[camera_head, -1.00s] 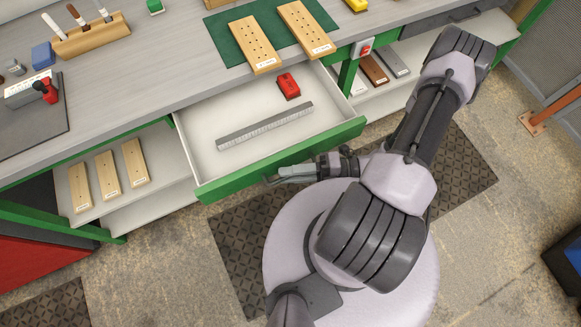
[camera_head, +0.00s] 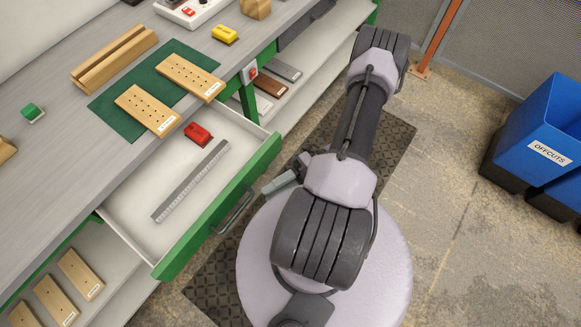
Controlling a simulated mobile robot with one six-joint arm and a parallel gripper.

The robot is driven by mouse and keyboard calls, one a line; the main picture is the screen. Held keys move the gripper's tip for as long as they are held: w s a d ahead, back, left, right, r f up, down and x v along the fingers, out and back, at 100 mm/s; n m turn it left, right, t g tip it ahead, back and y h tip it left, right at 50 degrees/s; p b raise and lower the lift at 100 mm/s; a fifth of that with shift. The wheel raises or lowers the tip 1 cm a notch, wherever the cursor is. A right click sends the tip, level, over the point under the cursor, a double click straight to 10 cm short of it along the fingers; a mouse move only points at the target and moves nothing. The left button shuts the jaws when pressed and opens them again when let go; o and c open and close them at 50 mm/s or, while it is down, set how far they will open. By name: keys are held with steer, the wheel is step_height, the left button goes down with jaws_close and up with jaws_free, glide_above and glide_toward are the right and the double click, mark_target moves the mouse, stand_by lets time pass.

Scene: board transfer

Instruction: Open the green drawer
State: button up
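The green drawer (camera_head: 215,211) is pulled out from under the workbench, with its pale inside showing. A grey ruler-like bar (camera_head: 190,181) and a red block (camera_head: 198,134) lie in it. Its grey handle (camera_head: 235,212) is on the green front. My gripper (camera_head: 268,188) is just outside the drawer front, to the right of the handle and apart from it. Nothing shows between its fingers, but they are too small to tell whether they are open or shut. My arm reaches over my round base.
The workbench (camera_head: 40,170) holds a green mat (camera_head: 112,113) with two drilled wooden boards. More boards lie on shelves at lower left and right of the drawer. Blue offcuts bins (camera_head: 548,125) stand at right. The floor between the bins and my base is clear.

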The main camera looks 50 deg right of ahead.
steer(key=v, duration=0.5)
steer(key=shift+s+d, duration=0.1)
steer(key=shift+d, duration=0.25)
steer(key=w+a+r+n+g+h, duration=0.2)
steer(key=w+r+n+g+h, duration=0.25)
steer(key=r+n, duration=0.45)
steer(key=w+a+r+n+g+h, duration=0.25)
steer(key=w+r+n+h, duration=0.2)
steer(key=r+n, duration=0.4)
steer(key=s+a+r+n+t+h+b, duration=0.1)
steer(key=a+r+n+t+h, duration=0.3)
steer(key=a+r+n, duration=1)
steer(key=s+a+n+t, duration=0.1)
steer(key=n+t, duration=0.1)
steer(key=n, duration=0.5)
steer(key=shift+r+h+b, duration=0.3)
steer(key=shift+r+h, duration=0.1)
